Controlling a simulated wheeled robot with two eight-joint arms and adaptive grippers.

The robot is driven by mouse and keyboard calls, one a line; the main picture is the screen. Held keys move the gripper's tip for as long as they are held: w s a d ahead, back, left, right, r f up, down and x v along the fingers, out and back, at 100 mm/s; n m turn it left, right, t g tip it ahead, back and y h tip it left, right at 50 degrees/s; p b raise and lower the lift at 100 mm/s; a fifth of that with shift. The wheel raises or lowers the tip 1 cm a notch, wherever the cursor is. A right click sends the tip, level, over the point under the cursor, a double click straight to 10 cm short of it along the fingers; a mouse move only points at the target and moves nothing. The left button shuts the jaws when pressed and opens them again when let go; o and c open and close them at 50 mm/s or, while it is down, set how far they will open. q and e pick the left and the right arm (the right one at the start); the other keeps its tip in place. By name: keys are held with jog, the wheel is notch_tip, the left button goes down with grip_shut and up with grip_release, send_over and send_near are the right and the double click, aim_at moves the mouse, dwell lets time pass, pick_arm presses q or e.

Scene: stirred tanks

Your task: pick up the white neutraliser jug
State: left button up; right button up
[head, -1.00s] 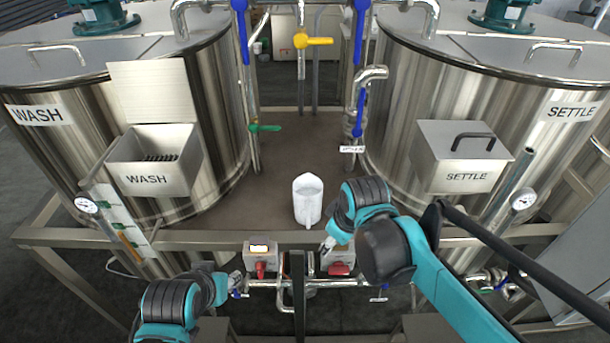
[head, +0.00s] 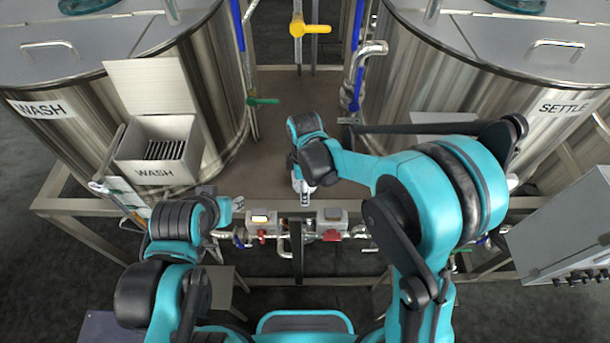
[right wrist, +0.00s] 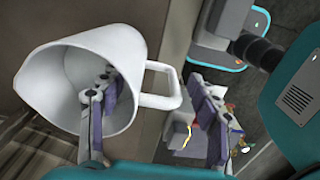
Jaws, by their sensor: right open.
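The white jug (right wrist: 58,85) shows large in the right wrist view, its wide mouth towards the camera and its handle (right wrist: 160,87) to the right. I cannot tell if either finger touches the jug. In the head view my right gripper (head: 303,182) is over the platform's front part and hides most or all of the jug. My left gripper (head: 232,208) is small at the front left; its jaws are unclear.
The WASH tank (head: 90,125) stands left with an open-lidded box (head: 158,150). The SETTLE tank (head: 470,80) stands right, its box mostly behind my right arm. Pipes with a yellow valve handle (head: 310,28) rise behind. The brown platform (head: 268,150) between the tanks has free room.

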notch_tip(320, 180, down, 4)
jog(key=shift+f, duration=0.2)
grip_shut()
